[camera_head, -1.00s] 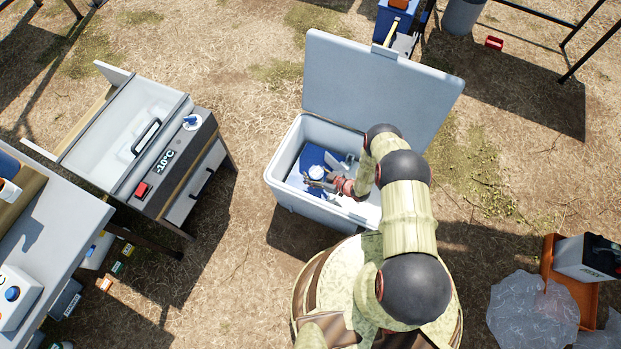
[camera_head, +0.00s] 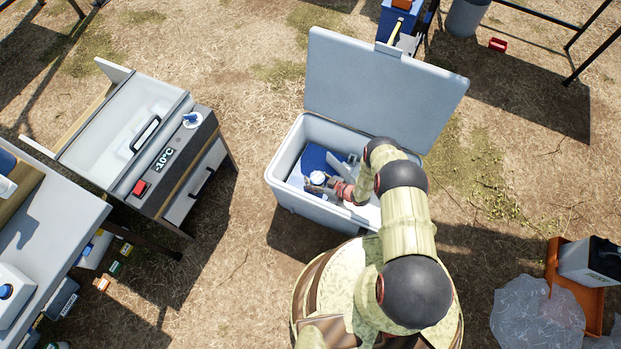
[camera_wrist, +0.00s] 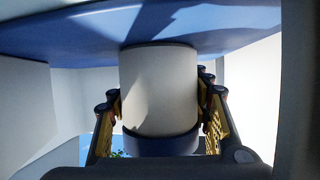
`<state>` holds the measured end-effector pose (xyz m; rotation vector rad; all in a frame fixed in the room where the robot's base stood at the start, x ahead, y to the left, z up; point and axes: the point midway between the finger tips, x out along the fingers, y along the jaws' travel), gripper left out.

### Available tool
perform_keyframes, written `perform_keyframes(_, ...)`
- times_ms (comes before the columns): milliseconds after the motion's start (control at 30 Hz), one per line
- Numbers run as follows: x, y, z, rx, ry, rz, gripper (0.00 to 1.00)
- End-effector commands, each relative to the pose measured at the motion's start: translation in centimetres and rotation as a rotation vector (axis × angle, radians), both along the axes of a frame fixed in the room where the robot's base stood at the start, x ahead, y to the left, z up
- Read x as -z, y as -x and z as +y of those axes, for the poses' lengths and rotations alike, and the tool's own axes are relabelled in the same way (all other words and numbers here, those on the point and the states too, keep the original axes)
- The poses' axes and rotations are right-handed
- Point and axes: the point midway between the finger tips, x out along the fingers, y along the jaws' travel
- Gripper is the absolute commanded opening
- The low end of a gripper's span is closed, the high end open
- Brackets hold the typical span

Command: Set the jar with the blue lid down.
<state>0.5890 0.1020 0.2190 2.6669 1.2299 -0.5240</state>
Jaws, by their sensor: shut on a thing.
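The jar (camera_wrist: 158,85) is a pale cylinder with a dark blue band, likely its lid (camera_wrist: 162,144), at its lower end in the wrist view. My gripper (camera_wrist: 160,110) is shut on it, with a finger along each side. In the head view the jar shows as a small whitish round shape (camera_head: 317,178) at the tip of my gripper (camera_head: 322,184), inside the open cooler (camera_head: 283,190). I cannot tell whether the jar's base touches anything beneath it.
A blue item (camera_head: 316,158) lies in the cooler beside the jar. The cooler's lid (camera_head: 385,90) stands open behind. Its walls surround my gripper closely. A bench unit with a -10°C display (camera_head: 163,158) stands to the left. Bare ground lies between.

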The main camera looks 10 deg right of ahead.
Motion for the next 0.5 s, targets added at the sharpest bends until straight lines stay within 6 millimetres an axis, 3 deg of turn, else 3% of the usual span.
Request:
perform_keyframes(267,1.3,0.3,-0.1,0.002,0.010,0.005,0.07)
perform_keyframes(300,1.4,0.4,-0.1,0.002,0.010,0.006,0.43)
perform_keyframes(500,1.5,0.5,-0.1,0.003,0.011,0.008,0.54)
